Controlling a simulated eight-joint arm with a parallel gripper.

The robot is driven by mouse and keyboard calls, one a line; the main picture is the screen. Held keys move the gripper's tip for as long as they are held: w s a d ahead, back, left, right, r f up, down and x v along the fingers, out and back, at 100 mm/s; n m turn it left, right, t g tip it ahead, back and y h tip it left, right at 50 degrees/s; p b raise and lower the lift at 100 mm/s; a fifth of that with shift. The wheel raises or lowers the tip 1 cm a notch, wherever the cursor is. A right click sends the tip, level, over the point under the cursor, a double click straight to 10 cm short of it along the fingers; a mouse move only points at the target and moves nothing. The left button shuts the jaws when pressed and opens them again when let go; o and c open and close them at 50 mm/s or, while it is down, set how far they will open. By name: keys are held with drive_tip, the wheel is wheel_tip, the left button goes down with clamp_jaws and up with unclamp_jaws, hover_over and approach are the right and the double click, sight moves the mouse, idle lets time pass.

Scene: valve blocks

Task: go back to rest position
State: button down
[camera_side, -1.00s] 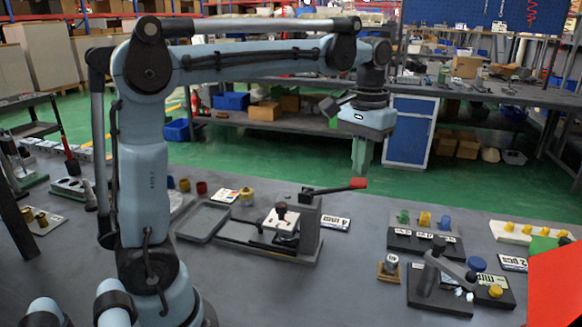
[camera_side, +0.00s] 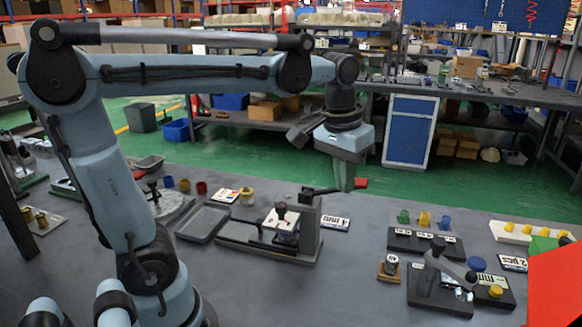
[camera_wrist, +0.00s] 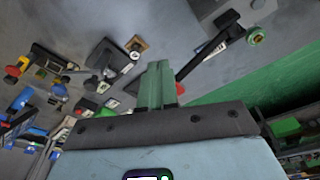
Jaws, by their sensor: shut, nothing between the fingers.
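My gripper (camera_side: 344,180) is raised above the work table (camera_side: 352,262). Its green fingers point down and are shut with nothing between them. In the side view the fingertips overlap the red-tipped lever of the clamp fixture (camera_side: 308,225); whether they touch it cannot be told. In the wrist view my gripper (camera_wrist: 157,82) shows as green fingers held together at the middle, and a dark lever (camera_wrist: 208,46) lies to their right.
A grey tray (camera_side: 203,222) lies left of the fixture. A block with green, yellow and blue parts (camera_side: 425,240) and a black lever fixture (camera_side: 440,285) stand at right. A red panel (camera_side: 556,288) fills the lower right corner. Table around the centre front is clear.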

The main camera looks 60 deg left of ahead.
drive_tip(key=s+d+f+m+t, duration=0.2)
drive_tip(key=s+f+t, duration=0.3)
drive_tip(key=f, duration=0.2)
drive_tip(key=shift+s+m, duration=0.3)
drive_tip(key=shift+s, duration=0.1)
